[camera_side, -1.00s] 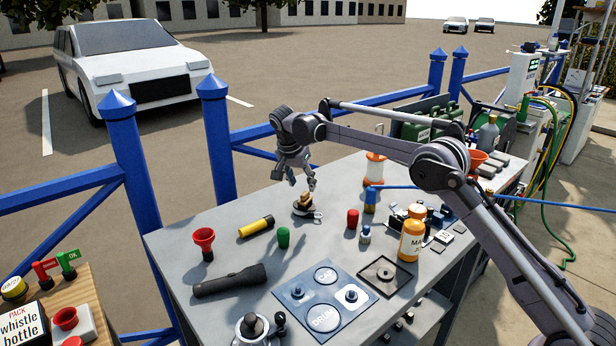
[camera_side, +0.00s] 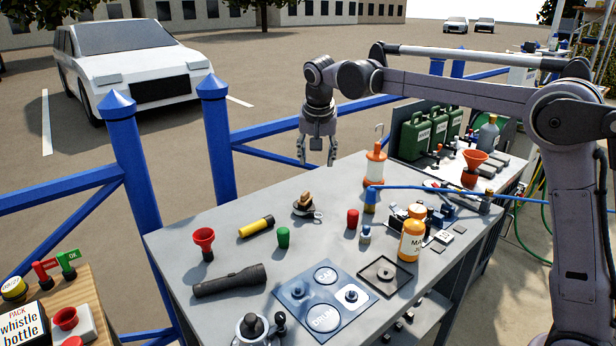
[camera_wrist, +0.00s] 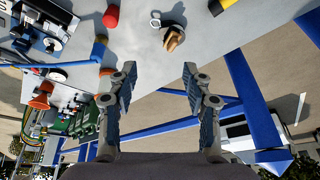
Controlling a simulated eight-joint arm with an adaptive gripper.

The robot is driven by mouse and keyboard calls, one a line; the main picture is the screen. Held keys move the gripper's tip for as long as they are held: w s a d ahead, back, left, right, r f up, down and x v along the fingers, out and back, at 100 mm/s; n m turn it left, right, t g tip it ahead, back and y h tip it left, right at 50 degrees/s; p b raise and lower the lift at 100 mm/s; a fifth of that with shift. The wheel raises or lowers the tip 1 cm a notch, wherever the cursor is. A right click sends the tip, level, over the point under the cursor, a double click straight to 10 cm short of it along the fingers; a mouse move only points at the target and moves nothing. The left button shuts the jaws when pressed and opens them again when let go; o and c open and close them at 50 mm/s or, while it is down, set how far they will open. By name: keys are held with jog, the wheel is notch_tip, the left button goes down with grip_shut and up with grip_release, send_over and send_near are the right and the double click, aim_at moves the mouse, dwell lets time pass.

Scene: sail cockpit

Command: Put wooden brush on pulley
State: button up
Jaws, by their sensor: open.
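The wooden brush (camera_side: 306,198) is a small tan-brown piece sitting on top of the dark pulley (camera_side: 300,210), which lies flat on the grey table with its metal shackle to the right. In the wrist view the brush (camera_wrist: 173,40) also shows, in front of the pulley (camera_wrist: 172,20), near the top of the picture. My gripper (camera_side: 316,160) is open and empty, raised well above and behind the pulley, near the blue fence. In the wrist view its two fingers (camera_wrist: 160,78) stand wide apart with nothing between them. The brush's underside is hidden.
On the grey table (camera_side: 165,245), a yellow flashlight (camera_side: 256,227), a green cap-like piece (camera_side: 283,238) and a red one (camera_side: 352,219) stand around the pulley. An orange-and-white lantern (camera_side: 375,165) stands behind it to the right. The blue fence (camera_side: 215,145) runs along the back.

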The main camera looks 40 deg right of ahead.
jog(key=s+a+n+t+y, duration=0.2)
jog(key=s+n, duration=0.3)
jog(key=s, duration=1.1)
jog(key=s+a+f+n+t, duration=0.1)
jog(key=s+f+n, duration=0.3)
jog(key=s+f, duration=0.5)
jog(key=s, duration=0.2)
jog(key=shift+s+t+y, duration=0.4)
